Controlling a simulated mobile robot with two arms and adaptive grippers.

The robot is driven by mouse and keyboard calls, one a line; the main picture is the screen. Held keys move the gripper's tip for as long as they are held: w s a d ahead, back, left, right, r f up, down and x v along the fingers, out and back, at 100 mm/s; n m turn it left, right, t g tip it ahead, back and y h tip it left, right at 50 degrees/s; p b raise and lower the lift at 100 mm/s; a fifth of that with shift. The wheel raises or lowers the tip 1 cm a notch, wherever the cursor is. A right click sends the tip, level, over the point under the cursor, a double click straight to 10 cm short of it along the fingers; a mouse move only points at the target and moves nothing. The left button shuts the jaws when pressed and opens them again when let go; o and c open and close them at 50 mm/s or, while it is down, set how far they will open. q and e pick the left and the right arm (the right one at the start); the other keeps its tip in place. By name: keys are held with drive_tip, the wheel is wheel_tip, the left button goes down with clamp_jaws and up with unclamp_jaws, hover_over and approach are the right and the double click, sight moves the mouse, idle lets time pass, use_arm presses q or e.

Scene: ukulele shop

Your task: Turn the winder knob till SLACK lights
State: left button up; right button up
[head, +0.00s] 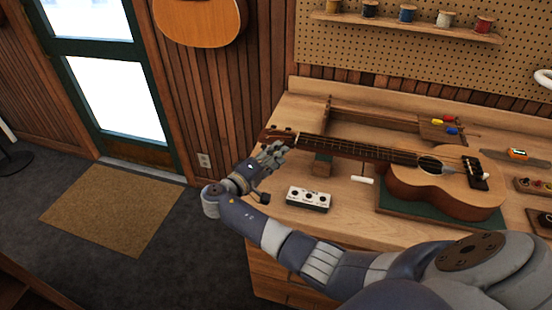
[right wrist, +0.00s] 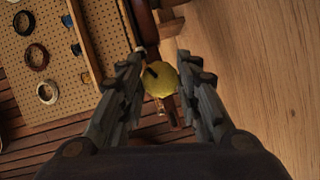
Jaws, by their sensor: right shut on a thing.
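A ukulele (head: 440,185) lies on the workbench, its neck pointing left and its headstock (head: 277,135) at the bench's left end. My right gripper (head: 270,156) is at the headstock. In the right wrist view a round yellow knob (right wrist: 161,82) with a dark mark sits between the fingertips, and the gripper is shut on it; this looks like the winder knob. A small white box (head: 308,199) with three dark round spots stands on the bench below the neck. I see no lit lamp on it, and its lettering is too small to read. My left gripper is not in view.
The ukulele body rests on a green mat (head: 400,208), its neck on a wooden block (head: 322,166). A small white T-shaped piece (head: 362,180) lies below the neck. Colored-handled tools (head: 440,124) lie behind. Some bench around the white box is bare.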

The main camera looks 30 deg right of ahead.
drive_tip(key=n+h, duration=0.1)
drive_tip(key=n, duration=0.1)
drive_tip(key=n+b, duration=0.1)
drive_tip(key=n, duration=0.1)
drive_tip(key=shift+w+t+h, duration=0.1)
drive_tip(key=shift+t+h, duration=0.2)
drive_tip(key=shift+h, duration=0.1)
drive_tip(key=shift+n+t+h, duration=0.3)
drive_tip(key=shift+n+h, duration=0.2)
drive_tip(key=shift+n, duration=1.3)
drive_tip(key=shift+f+n, duration=0.1)
drive_tip(key=shift+n, duration=0.2)
drive_tip(key=o, duration=0.8)
drive_tip(key=shift+a, duration=0.1)
drive_tip(key=v, duration=1.2)
drive_tip(key=shift+f, duration=0.1)
